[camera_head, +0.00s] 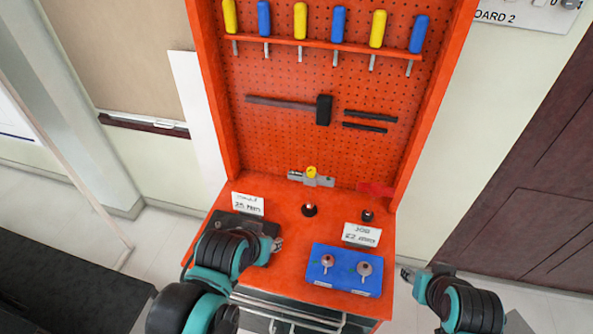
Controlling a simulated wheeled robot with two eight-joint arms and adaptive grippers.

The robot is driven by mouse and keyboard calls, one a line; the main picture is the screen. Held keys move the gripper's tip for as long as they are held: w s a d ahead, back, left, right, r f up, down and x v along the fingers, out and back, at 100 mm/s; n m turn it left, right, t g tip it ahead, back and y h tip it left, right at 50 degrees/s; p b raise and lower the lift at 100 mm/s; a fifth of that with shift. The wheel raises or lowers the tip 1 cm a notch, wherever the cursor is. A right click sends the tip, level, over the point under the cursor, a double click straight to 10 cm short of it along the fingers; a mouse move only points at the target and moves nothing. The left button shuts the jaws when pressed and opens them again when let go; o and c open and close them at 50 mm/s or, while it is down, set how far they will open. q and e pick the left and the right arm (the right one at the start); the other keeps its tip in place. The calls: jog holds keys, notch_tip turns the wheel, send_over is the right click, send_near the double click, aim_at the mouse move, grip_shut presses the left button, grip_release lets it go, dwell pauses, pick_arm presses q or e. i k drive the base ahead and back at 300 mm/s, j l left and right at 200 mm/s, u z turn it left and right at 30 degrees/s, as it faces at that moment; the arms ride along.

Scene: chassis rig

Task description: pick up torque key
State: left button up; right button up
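No part is clearly labelled as the torque key, and I cannot tell which it is. A blue block (340,283) near the bench's front right holds two metal knob-like pieces, a left one (327,261) and a right one (364,269). A grey tool with a yellow round part (311,175) sits at the foot of the pegboard. My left gripper (275,243) is over the bench's left front, beside a black flat item (229,219) and left of the blue block. My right gripper (405,274) is just off the bench's right edge. Both gripper openings are too small to judge.
The orange bench (290,260) has a pegboard (285,145) with several screwdrivers, a hammer (290,104) and two black bars. The middle of the bench is mostly clear.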

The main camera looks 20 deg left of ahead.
aim_at(301, 176)
jog(key=k+u, duration=0.1)
jog(key=u, duration=0.55)
jog(key=k+j+u, duration=0.15)
jog(key=u, duration=0.2)
jog(key=i+j+z, duration=0.5)
jog(key=j, duration=0.2)
jog(key=k, duration=0.05)
